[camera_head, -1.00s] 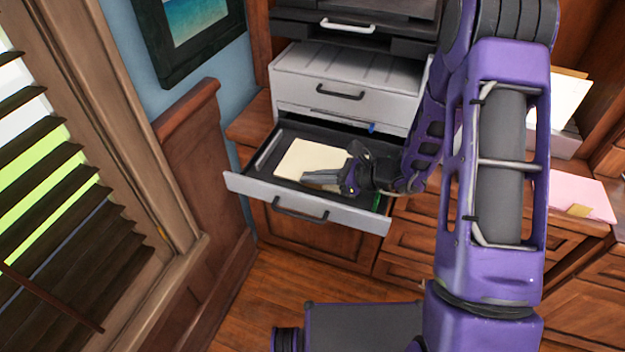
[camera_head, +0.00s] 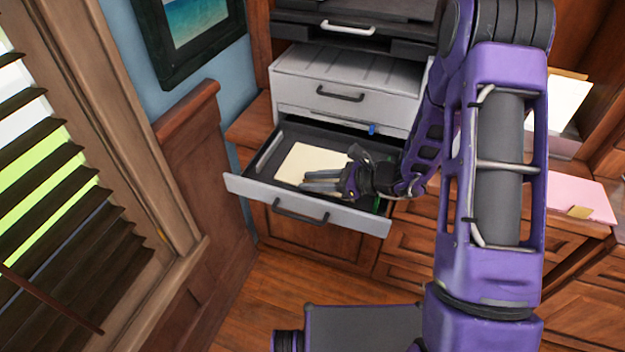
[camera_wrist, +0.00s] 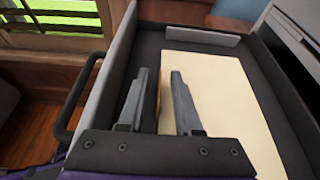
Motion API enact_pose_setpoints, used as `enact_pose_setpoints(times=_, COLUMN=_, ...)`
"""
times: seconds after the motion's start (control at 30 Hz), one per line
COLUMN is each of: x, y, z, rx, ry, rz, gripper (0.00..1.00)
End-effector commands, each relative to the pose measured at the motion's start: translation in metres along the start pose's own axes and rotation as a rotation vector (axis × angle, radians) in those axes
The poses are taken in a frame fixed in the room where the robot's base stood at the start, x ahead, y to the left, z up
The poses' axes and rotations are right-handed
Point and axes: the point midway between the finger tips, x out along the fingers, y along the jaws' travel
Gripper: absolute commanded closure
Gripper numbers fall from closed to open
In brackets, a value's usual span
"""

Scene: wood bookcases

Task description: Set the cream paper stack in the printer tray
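The cream paper stack (camera_head: 308,158) lies flat inside the pulled-out printer tray (camera_head: 263,190). In the wrist view the stack (camera_wrist: 225,95) rests on the dark floor of the tray (camera_wrist: 148,45), with its left edge showing between my fingers. My gripper (camera_head: 306,181) is at the near side of the stack. In the wrist view my gripper (camera_wrist: 158,74) has its two fingers spread apart, the right one over the stack and the left one just beside its edge. Part of the stack is hidden behind my gripper.
The grey printer body (camera_head: 345,90) stands above and behind the tray. The tray's front handle (camera_head: 300,212) faces the room. Pink paper (camera_head: 580,195) and a white stack (camera_head: 568,100) lie at right. Wood panelling (camera_head: 200,170) is close on the left.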

Motion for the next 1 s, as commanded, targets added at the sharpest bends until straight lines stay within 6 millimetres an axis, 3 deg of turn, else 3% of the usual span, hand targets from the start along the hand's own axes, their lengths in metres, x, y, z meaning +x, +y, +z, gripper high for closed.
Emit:
enact_pose_setpoints(times=0.5, x=-0.102, y=-0.001, z=0.0, rx=0.001, ry=0.0, rz=-0.005, gripper=0.67)
enact_pose_setpoints(times=0.7, x=-0.118, y=0.0, z=0.0, rx=0.001, ry=0.0, rz=-0.003, gripper=0.67)
enact_pose_setpoints(times=1.0, x=-0.119, y=0.0, z=-0.001, rx=0.001, ry=0.0, rz=-0.002, gripper=0.67)
